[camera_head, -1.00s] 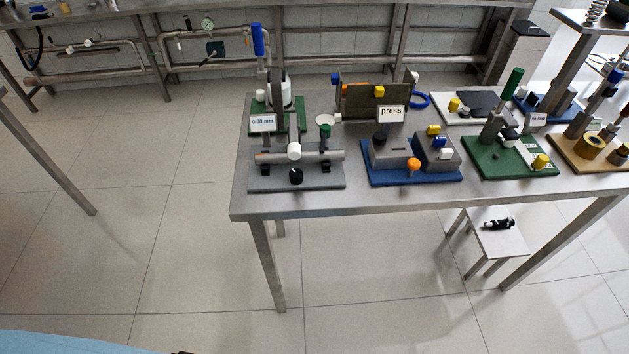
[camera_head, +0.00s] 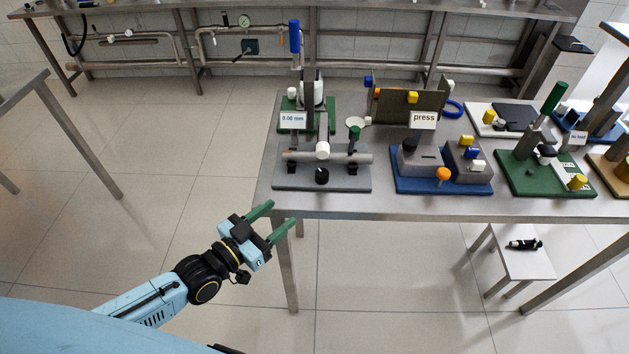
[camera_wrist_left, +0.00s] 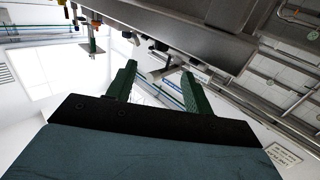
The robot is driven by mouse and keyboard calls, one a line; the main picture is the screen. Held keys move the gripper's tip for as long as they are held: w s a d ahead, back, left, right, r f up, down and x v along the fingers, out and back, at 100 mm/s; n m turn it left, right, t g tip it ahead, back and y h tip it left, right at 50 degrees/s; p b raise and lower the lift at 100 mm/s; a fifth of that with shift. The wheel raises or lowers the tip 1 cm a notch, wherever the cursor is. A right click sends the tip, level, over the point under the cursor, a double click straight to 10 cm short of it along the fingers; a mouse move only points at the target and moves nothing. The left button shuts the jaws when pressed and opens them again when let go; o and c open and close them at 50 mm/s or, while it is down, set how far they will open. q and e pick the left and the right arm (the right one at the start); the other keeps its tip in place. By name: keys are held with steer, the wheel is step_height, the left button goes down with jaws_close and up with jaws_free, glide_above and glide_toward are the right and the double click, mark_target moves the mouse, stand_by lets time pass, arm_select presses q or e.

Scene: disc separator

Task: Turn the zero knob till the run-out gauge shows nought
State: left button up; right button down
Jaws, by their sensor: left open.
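The run-out rig is a grey base (camera_head: 290,182) carrying a horizontal grey bar (camera_head: 352,158). A black knob (camera_head: 322,176) is at the base's front and a white knob (camera_head: 322,150) is on the bar; I cannot tell for sure which is the zero knob. My left gripper (camera_head: 281,213) is open and empty, off the table's front left corner, below and left of the rig and apart from it. Its green fingers also show in the wrist view (camera_wrist_left: 158,72). My right gripper is out of view.
The steel table (camera_head: 400,207) also bears a press fixture on a blue base (camera_head: 415,187) and a green-based fixture (camera_head: 530,182) to the right. A tall blue-handled device (camera_head: 295,38) stands behind the rig. A stool (camera_head: 507,262) is below.

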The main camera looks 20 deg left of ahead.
mark_target(317, 180)
arm_select(q)
steer(key=x, duration=0.4)
steer(key=b+x, duration=0.1)
steer(key=x, duration=0.8)
steer(key=shift+w+a+r, duration=0.1)
steer(key=shift+w+a, duration=0.15)
